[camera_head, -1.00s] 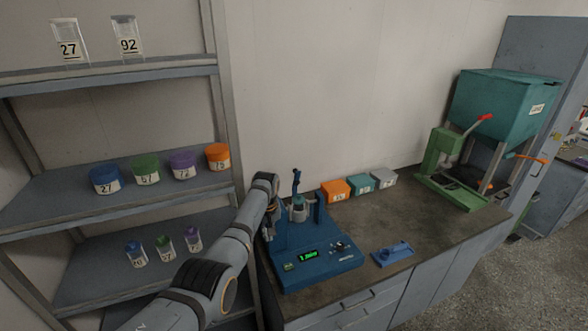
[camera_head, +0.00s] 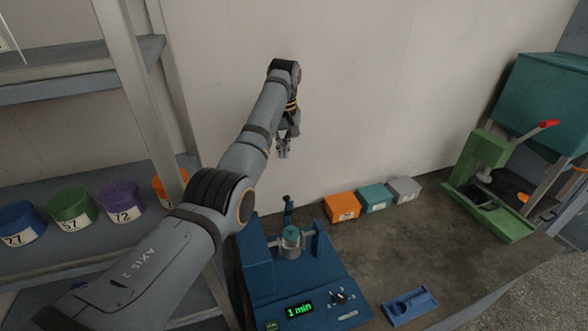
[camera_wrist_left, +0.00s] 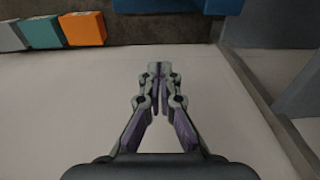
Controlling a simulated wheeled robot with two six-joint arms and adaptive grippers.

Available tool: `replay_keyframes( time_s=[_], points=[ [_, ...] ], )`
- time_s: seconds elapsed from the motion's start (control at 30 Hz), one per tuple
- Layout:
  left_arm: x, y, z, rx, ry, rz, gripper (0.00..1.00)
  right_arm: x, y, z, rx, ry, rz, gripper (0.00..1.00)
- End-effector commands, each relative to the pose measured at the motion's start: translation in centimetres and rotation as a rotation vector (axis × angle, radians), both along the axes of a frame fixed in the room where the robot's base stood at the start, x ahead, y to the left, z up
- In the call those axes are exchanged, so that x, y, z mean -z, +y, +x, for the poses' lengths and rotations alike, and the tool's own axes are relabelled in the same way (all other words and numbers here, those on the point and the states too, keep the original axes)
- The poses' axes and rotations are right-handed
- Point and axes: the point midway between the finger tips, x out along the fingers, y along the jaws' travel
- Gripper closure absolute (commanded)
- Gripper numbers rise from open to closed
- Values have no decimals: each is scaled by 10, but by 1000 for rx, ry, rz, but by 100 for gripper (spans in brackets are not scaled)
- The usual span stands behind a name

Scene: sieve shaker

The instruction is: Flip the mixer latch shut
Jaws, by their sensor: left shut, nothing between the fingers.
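The blue mixer (camera_head: 298,275) stands on the counter in the head view, its display reading "1 min". A teal-lidded jar (camera_head: 291,240) sits in its holder between two blue uprights. My left gripper (camera_head: 283,153) is above and behind the mixer near the wall, clear of the lever. In the left wrist view its fingers (camera_wrist_left: 159,72) are shut and empty, with the mixer's blue edge (camera_wrist_left: 185,6) at the top. My right gripper is in neither view.
Orange (camera_head: 341,207), teal (camera_head: 374,198) and grey (camera_head: 404,190) boxes line the wall right of the mixer. A blue holder (camera_head: 410,306) lies at the front. A green press (camera_head: 492,185) stands at right. Shelves with tubs (camera_head: 72,207) are at left.

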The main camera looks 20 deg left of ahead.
Motion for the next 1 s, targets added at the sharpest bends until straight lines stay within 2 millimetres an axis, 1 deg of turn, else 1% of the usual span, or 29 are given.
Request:
replay_keyframes(
  time_s=[0.07,0.13,0.3,0.4,0.47,0.53,0.7,0.77,0.87,0.93,1.0],
  points=[
    [0,0,0,0,0,0,100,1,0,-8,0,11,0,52],
    [0,0,0,1,0,-1,100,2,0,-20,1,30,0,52],
    [0,0,0,1,0,-1,100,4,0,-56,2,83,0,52],
    [4,0,0,1,1,0,100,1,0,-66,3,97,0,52],
    [10,1,1,1,2,0,100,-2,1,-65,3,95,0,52],
    [20,2,1,1,4,0,100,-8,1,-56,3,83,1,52],
    [53,4,4,1,4,-1,100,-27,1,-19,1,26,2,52],
    [65,5,5,1,4,0,100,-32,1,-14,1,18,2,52],
    [84,6,7,1,4,0,100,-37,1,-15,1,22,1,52],
    [97,7,8,1,4,0,100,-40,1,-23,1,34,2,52],
    [98,3,4,3,0,-1,100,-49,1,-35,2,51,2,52]
  ],
)
